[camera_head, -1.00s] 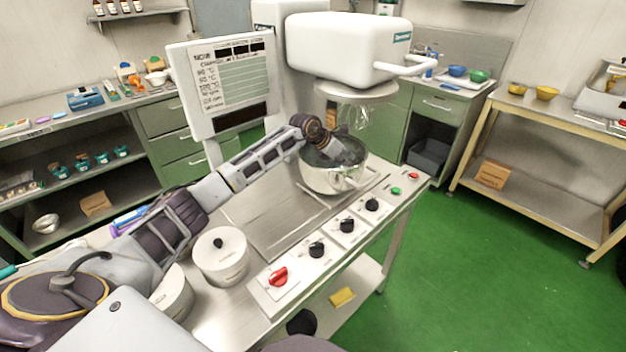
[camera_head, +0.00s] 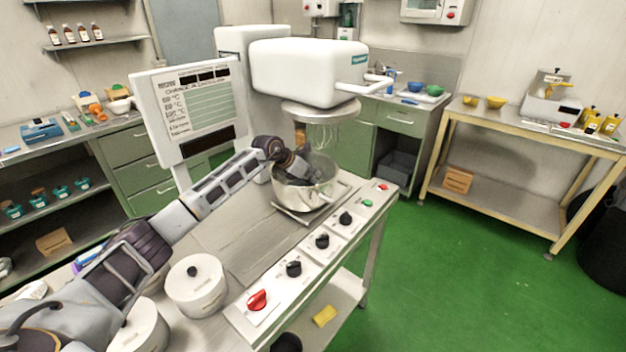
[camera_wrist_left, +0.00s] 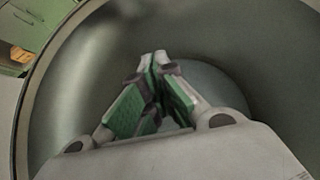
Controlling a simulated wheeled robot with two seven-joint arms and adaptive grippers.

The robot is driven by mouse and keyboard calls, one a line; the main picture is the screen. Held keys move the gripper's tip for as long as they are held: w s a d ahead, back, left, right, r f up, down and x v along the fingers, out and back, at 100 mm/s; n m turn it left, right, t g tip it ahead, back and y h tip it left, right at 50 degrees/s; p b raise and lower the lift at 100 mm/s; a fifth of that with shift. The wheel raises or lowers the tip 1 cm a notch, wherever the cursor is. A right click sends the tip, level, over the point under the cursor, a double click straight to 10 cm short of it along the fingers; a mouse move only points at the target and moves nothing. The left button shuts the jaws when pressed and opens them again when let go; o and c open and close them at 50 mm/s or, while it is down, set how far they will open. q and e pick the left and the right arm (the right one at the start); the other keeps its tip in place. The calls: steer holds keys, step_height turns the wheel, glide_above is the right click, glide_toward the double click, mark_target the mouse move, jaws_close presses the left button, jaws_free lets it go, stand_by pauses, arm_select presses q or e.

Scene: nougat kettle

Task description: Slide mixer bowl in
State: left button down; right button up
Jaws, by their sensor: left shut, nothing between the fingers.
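The steel mixer bowl (camera_head: 312,193) stands on the worktop below the white mixer (camera_head: 305,72), with the wire whisk (camera_head: 322,135) hanging above its far side. My left gripper (camera_head: 300,172) reaches down into the bowl from the left. In the left wrist view the gripper (camera_wrist_left: 160,62) is shut and empty, with its green-padded fingers together inside the bowl, whose grey inner wall (camera_wrist_left: 235,50) surrounds them. I cannot tell whether the fingertips touch the wall. My right gripper is not in view.
A recipe board (camera_head: 188,110) stands left of the mixer. A lidded white pot (camera_head: 195,285) stands at the front left. A row of knobs, including a red one (camera_head: 257,299), runs along the front edge. Green floor (camera_head: 440,290) is clear at the right.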

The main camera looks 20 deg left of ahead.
arm_select(q)
steer(key=shift+s+a+r, duration=0.2)
steer(key=shift+s+a, duration=0.2)
steer(key=shift+s, duration=0.2)
steer(key=shift+s+a+r, duration=0.1)
steer(key=shift+s+r, duration=0.1)
steer(key=shift+s, duration=0.05)
steer(key=b+v, duration=0.1)
steer(key=v, duration=0.8)
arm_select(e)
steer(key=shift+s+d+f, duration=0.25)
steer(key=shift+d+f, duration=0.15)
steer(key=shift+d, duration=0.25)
arm_select(q)
steer(key=shift+s+a, duration=0.1)
steer(key=shift+a, duration=0.05)
steer(key=shift+r, duration=0.1)
